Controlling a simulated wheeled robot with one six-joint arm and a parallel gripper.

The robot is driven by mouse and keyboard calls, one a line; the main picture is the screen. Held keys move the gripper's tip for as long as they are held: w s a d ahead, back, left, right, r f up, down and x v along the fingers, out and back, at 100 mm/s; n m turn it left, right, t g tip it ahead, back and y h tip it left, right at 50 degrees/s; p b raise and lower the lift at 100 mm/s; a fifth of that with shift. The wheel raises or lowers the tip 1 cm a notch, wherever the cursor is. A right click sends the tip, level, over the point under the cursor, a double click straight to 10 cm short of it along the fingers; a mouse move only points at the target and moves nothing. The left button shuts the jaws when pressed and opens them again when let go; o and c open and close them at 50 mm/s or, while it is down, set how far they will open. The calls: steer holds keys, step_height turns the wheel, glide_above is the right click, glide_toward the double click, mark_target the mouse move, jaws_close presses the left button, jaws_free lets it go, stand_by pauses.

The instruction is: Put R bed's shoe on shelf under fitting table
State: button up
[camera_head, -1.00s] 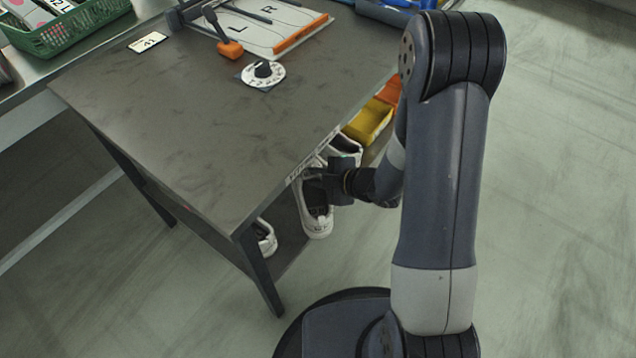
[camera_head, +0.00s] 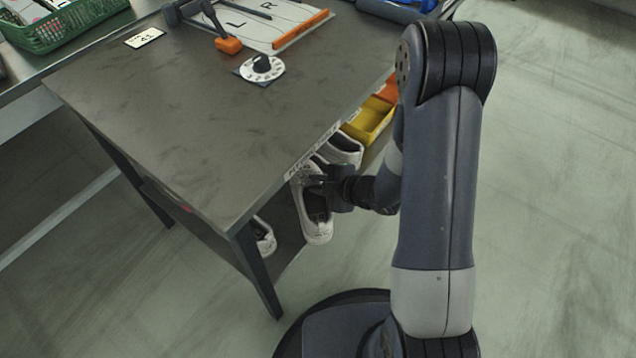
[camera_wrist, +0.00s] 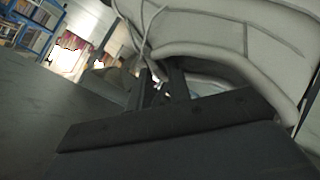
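A white shoe with a dark inside (camera_head: 318,224) is at the open side of the fitting table (camera_head: 160,120), just below the tabletop edge. My gripper (camera_head: 318,184) is at this shoe and appears shut on it; the fingers are partly hidden. In the wrist view the shoe's pale side (camera_wrist: 235,45) fills the upper right, right in front of the gripper fingers (camera_wrist: 160,88). Another white shoe (camera_head: 263,236) sits on the shelf under the table at the near end. A further white shoe (camera_head: 345,148) shows beyond the held one, mostly under the tabletop.
A yellow bin (camera_head: 368,122) and an orange bin (camera_head: 388,90) stand under the table's far right side. On top are a dial (camera_head: 262,68), an orange-tipped lever (camera_head: 228,45) and an L/R board (camera_head: 260,22). Floor at right is clear.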

steer(key=o, duration=0.5)
steer(key=shift+c, duration=0.2)
steer(key=shift+r, duration=0.15)
